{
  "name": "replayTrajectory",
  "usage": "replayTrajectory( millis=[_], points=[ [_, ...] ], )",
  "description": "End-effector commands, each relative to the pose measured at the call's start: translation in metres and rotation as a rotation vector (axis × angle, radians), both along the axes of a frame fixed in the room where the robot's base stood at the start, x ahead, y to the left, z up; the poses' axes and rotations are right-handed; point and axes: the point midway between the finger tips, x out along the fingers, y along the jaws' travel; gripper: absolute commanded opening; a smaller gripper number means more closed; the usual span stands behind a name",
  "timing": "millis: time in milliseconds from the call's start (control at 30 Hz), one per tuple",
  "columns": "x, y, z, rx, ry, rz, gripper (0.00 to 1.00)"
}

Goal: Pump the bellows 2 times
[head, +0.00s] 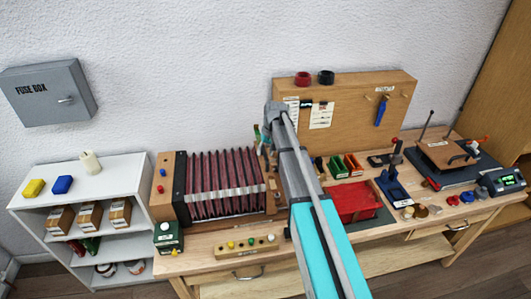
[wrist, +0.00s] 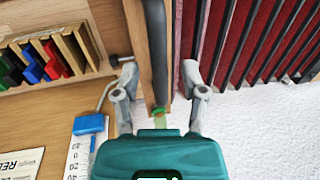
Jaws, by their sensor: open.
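The bellows (head: 225,182) lies at the left of the bench, with dark red pleats spread between a wooden end with coloured buttons at left and a board at right. In the wrist view its red pleats (wrist: 265,35) fill the upper right. A dark upright handle bar (wrist: 157,45) stands beside the wooden end board (wrist: 175,60). My gripper (wrist: 158,68) is open, with one finger on each side of the bar and board. I cannot tell whether either finger touches them.
A wooden rack with coloured pieces (wrist: 45,55) is close to the left finger in the wrist view. A blue block (wrist: 89,124) is below it. On the bench, a red tray (head: 352,201) is right of my arm and a pegged strip (head: 246,246) is in front of the bellows.

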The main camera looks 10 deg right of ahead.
Motion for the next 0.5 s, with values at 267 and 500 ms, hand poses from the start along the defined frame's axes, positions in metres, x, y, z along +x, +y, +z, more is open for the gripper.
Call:
replayTrajectory(
  millis=[267,500],
  points=[
    [0.0000,-0.0001,0.0001,0.000,0.000,0.000,0.18],
    [-0.0001,-0.0002,0.0001,0.000,0.000,0.000,0.00]
  ],
)
